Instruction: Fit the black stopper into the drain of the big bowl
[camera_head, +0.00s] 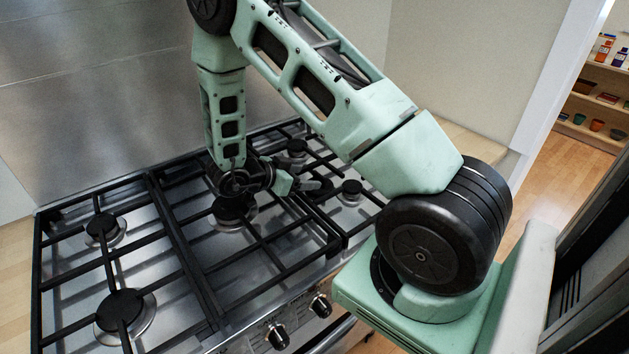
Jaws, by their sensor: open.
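I see no big bowl, no drain and no black stopper in the head view; a range cooker (190,290) is in front of me instead. My gripper (304,187) is at the end of my green arm, low over the cooker's black grates, right of the large middle burner (233,208). It is small and partly lost against the dark grates. Its jaws are open, and I see nothing held between them. I cannot tell whether it touches the grate.
Left burners (119,308) and right burners (351,190) sit under black grates (165,225). Control knobs (277,335) line the front. A steel panel (95,90) stands behind. A wooden counter (465,145) lies right. Beyond a doorway are shelves (600,100) with small items.

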